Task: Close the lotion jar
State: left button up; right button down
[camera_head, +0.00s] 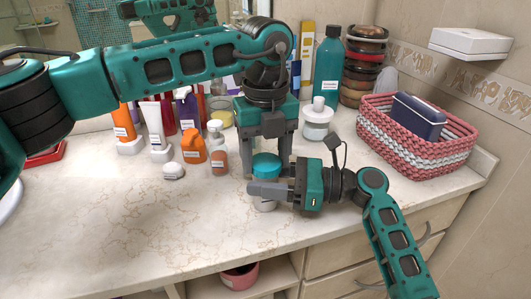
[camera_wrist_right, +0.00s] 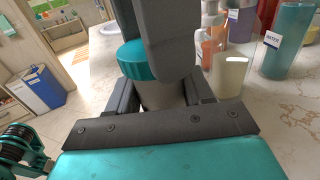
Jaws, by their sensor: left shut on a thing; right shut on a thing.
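The lotion jar (camera_head: 264,206) stands near the counter's front edge, its pale body mostly hidden by my right gripper; the body also shows in the right wrist view (camera_wrist_right: 163,95). The teal lid (camera_head: 266,163) is directly above the body, and it appears in the right wrist view (camera_wrist_right: 140,60). My left gripper (camera_head: 267,158) points down from above, shut with its fingers on either side of the lid. My right gripper (camera_head: 266,190) reaches in level from the right, shut around the jar body. I cannot tell whether the lid is fully seated.
Several bottles, including an orange one (camera_head: 193,146) and a small pump bottle (camera_head: 217,150), stand to the left. A white pump jar (camera_head: 317,122) stands close behind. A pink-and-white woven basket (camera_head: 418,145) is at the right. The counter's front left (camera_head: 110,225) is clear.

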pick_arm(q)
jog(key=c, duration=0.4)
jog(key=m, duration=0.9)
jog(key=shift+m, duration=0.3)
jog(key=m, duration=1.1)
jog(key=shift+f+m, duration=0.1)
jog(key=shift+m, duration=0.2)
jog(key=o, duration=1.3)
jog(key=shift+c, duration=0.2)
notch_tip(320, 180, up, 12)
